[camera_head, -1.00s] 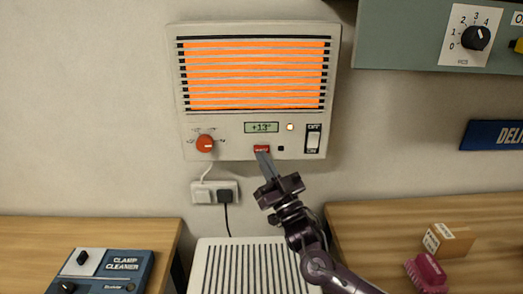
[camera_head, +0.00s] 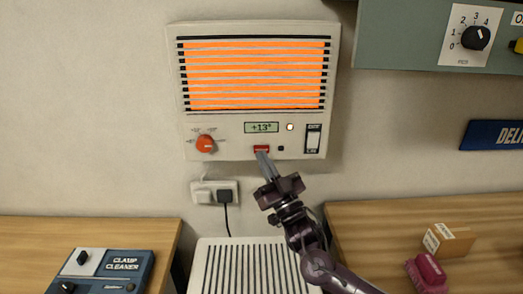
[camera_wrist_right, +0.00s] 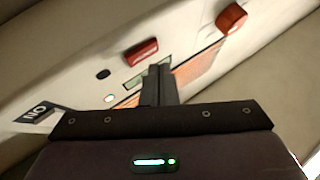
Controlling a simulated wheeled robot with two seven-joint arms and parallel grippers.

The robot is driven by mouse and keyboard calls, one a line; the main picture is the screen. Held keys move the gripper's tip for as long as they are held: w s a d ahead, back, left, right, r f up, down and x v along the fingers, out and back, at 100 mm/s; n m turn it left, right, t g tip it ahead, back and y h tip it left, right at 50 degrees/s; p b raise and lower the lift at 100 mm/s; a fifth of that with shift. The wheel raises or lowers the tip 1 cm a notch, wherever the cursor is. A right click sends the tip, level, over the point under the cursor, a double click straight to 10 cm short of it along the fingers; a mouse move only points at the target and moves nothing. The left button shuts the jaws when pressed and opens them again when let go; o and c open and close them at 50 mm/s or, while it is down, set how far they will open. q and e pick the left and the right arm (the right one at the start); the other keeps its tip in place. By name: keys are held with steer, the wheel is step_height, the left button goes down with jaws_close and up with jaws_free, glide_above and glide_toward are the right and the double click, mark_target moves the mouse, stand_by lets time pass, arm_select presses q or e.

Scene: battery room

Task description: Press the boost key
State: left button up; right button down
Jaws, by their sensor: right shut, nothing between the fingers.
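The boost key appears to be the small red key (camera_head: 261,149) low on the front of the wall heater (camera_head: 228,150), below the display (camera_head: 262,127), which reads +13°. The red key also shows in the wrist view (camera_wrist_right: 141,52). My right gripper (camera_head: 263,155) is shut and empty, its fingertips just below the key in the head view. In the wrist view the fingertips (camera_wrist_right: 160,68) show beside the key, with a small gap in the picture; contact is not clear. My left gripper is out of view.
The heater also has an orange knob (camera_head: 205,144), a small black button (camera_head: 281,149), a lit lamp (camera_head: 290,127) and a rocker switch (camera_head: 313,138). A socket (camera_head: 202,192) is below. A green-grey cabinet (camera_head: 410,45) hangs at upper right.

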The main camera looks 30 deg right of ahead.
steer(key=shift+w+d, duration=0.1)
stand_by(0.3)
steer(key=shift+w+d, duration=0.15)
steer(key=shift+w, duration=0.1)
steer(key=shift+w+d, duration=0.2)
steer(key=shift+w, duration=0.1)
stand_by(0.8)
steer(key=shift+s+a, duration=0.45)
steer(key=shift+s, duration=0.25)
steer(key=s+a, duration=0.1)
steer(key=s+p, duration=0.1)
steer(key=s+a+p, duration=0.1)
steer(key=s, duration=0.1)
steer(key=shift+s+a, duration=0.1)
steer(key=shift+a, duration=0.2)
